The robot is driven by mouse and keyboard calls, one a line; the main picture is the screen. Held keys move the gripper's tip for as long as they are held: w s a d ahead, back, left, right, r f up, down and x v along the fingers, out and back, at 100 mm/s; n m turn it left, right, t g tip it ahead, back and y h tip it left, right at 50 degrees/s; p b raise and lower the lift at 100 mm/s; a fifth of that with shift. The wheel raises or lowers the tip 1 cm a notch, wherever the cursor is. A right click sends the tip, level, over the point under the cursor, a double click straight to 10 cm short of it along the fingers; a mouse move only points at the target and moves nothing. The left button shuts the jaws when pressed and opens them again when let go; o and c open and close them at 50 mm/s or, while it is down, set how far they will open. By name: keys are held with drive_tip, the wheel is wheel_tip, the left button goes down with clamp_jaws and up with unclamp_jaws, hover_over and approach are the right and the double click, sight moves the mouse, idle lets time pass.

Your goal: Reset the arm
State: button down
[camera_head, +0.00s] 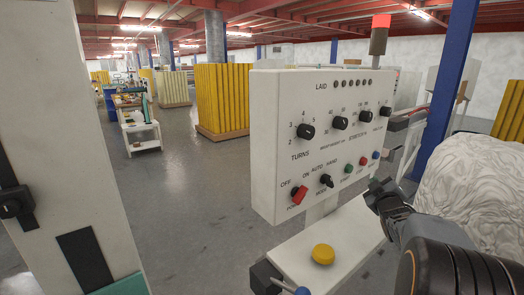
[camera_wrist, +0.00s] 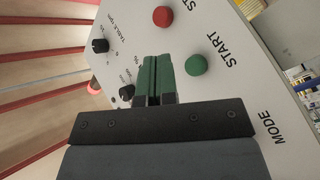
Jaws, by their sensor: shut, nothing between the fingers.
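My gripper (camera_head: 375,188) is at the lower right of the white control panel (camera_head: 290,100) in the head view. Its two green fingers (camera_wrist: 156,78) are shut together with nothing between them in the wrist view. The panel face lies beyond the fingertips. The green START button (camera_wrist: 196,65) is just right of the fingers, with a red button (camera_wrist: 163,16) above it. My gripper does not appear to touch either button. In the head view the green button (camera_head: 348,168) sits near the panel's lower right, left of my gripper.
A yellow button (camera_head: 323,253) sits on the white box below the panel. A large white wrapped bundle (camera_head: 480,185) stands at right, close to my arm. A blue pillar (camera_head: 447,80) rises behind. Yellow stacks (camera_head: 222,97) stand farther back; open grey floor lies at left centre.

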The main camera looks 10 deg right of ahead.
drive_tip(key=s+f+m+g, duration=0.1)
drive_tip(key=f+g, duration=0.1)
drive_tip(key=f, duration=0.1)
drive_tip(key=s+d+f+m+g, duration=0.1)
drive_tip(key=f+m+g, duration=0.1)
drive_tip(key=s+f+m+g, duration=0.2)
drive_tip(key=f, duration=0.1)
drive_tip(key=shift+d+f+h, duration=0.25)
drive_tip(key=shift+f+h, duration=0.05)
drive_tip(key=shift+h, duration=0.1)
drive_tip(key=s+a+m+g, duration=0.1)
drive_tip(key=a, duration=0.1)
drive_tip(key=s+a+f+g+y+p, duration=0.1)
drive_tip(key=s+a+g, duration=0.1)
drive_tip(key=s+a+f+m+g+p, duration=0.1)
drive_tip(key=s+a, duration=0.1)
drive_tip(key=shift+s+a+f+m+y, duration=0.2)
drive_tip(key=shift+a+f+m+y, duration=0.05)
drive_tip(key=shift+m+y, duration=0.05)
drive_tip(key=s+a+r+g+y+p, duration=0.1)
drive_tip(key=s+a+r+p, duration=0.1)
drive_tip(key=a, duration=0.5)
drive_tip(key=s+a+r+n+g+y+p, duration=0.1)
drive_tip(key=s+a+r+y+p, duration=0.1)
drive_tip(key=s+a, duration=0.5)
drive_tip(key=s+a+r+g+y+p, duration=0.2)
drive_tip(key=s+a+r+p, duration=0.2)
drive_tip(key=a, duration=0.5)
drive_tip(key=shift+s+n+p, duration=0.3)
drive_tip(key=shift+s+n, duration=0.1)
